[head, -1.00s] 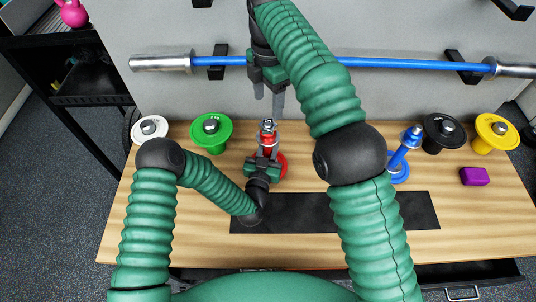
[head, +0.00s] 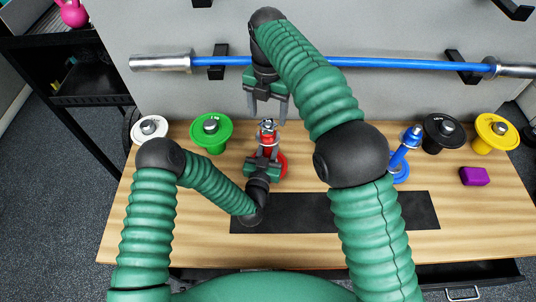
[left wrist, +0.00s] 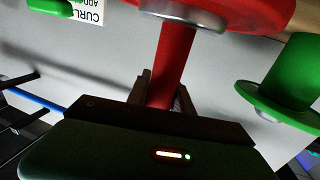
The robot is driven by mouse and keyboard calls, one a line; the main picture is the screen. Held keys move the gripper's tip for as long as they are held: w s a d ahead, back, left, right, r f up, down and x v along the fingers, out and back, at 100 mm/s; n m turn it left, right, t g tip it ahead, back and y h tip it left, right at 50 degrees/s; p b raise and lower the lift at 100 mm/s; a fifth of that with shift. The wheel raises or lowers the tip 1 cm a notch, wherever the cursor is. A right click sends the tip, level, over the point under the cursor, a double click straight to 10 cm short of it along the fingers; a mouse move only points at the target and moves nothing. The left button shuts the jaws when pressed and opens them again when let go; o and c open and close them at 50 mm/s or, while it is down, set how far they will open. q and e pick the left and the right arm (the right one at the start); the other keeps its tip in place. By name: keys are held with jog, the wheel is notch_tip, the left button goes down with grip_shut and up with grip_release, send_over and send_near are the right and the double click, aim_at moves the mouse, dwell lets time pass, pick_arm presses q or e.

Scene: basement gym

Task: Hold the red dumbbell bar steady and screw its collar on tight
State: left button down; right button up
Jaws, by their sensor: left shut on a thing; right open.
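The red dumbbell bar (head: 267,142) stands upright on the wooden bench, with a red plate (head: 282,165) low around it. A silvery collar (head: 267,125) shows at its top. My left gripper (head: 264,158) is shut on the bar below the collar. The left wrist view shows the red bar (left wrist: 172,65) between its jaws. My right gripper (head: 267,113) points down above the bar's top, open, its fingers apart on either side of the top in the picture. I cannot tell whether they touch the collar.
A green weight (head: 211,133) and a white one (head: 149,129) stand left. A blue dumbbell (head: 400,158), a black weight (head: 441,131), a yellow weight (head: 494,132) and a purple block (head: 474,176) are right. A blue barbell (head: 400,64) hangs behind. A dark mat (head: 320,215) lies in front.

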aim_at(268, 123)
jog(key=shift+f, duration=1.85)
jog(key=shift+c, duration=0.3)
